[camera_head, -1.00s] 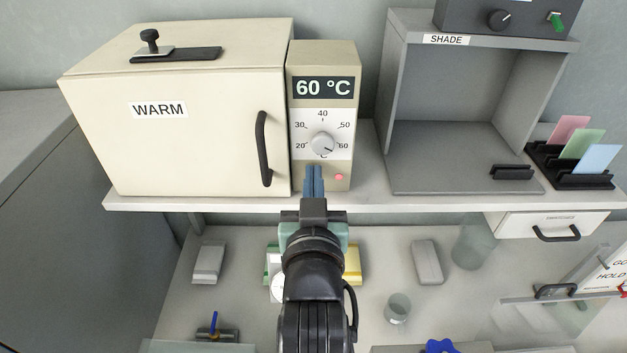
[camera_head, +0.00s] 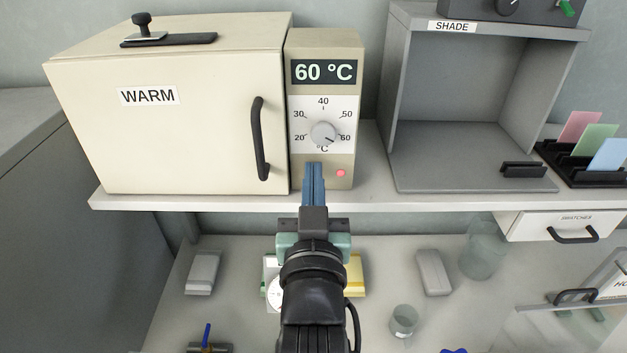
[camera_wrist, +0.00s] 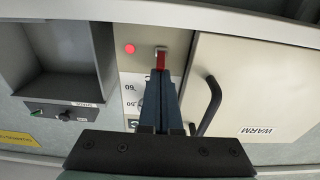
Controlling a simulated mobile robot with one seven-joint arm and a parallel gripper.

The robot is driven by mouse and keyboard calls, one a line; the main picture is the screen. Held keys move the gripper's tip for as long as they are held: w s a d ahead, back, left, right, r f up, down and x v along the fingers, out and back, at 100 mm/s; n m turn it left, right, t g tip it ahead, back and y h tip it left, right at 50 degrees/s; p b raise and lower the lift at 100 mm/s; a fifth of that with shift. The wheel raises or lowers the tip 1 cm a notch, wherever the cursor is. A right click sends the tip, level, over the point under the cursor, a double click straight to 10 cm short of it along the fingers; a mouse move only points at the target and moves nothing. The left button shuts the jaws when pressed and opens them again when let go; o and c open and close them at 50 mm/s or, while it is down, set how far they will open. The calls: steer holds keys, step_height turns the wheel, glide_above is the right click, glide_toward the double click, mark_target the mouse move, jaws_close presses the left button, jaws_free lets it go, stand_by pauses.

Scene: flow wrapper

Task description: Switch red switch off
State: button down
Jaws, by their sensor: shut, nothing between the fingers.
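The red switch (camera_wrist: 161,62) shows in the wrist view on the cream control panel (camera_head: 346,48), beside a lit red lamp (camera_head: 340,173). The lamp also shows in the wrist view (camera_wrist: 129,48). My gripper (camera_head: 314,167) is shut and empty, its blue fingers pointing at the lower left of the panel. In the wrist view its fingertips (camera_wrist: 160,74) are right at the red switch; I cannot tell whether they touch it. In the head view the fingers hide the switch. The display reads 60 °C.
The WARM cabinet (camera_head: 190,115) with a black handle (camera_head: 260,140) stands left of the panel. The grey SHADE box (camera_head: 455,160) stands open to the right. Bottles and small items lie on the bench below the shelf.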

steer(key=t+b, duration=0.1)
steer(key=b, duration=0.3)
steer(key=f+t+b, duration=0.1)
steer(key=t+b, duration=0.1)
steer(key=b, duration=0.3)
steer(key=f+t+b, duration=0.1)
steer(key=t+b, duration=0.1)
steer(key=b, duration=0.2)
steer(key=shift+s, duration=0.25)
steer(key=shift+f, duration=0.1)
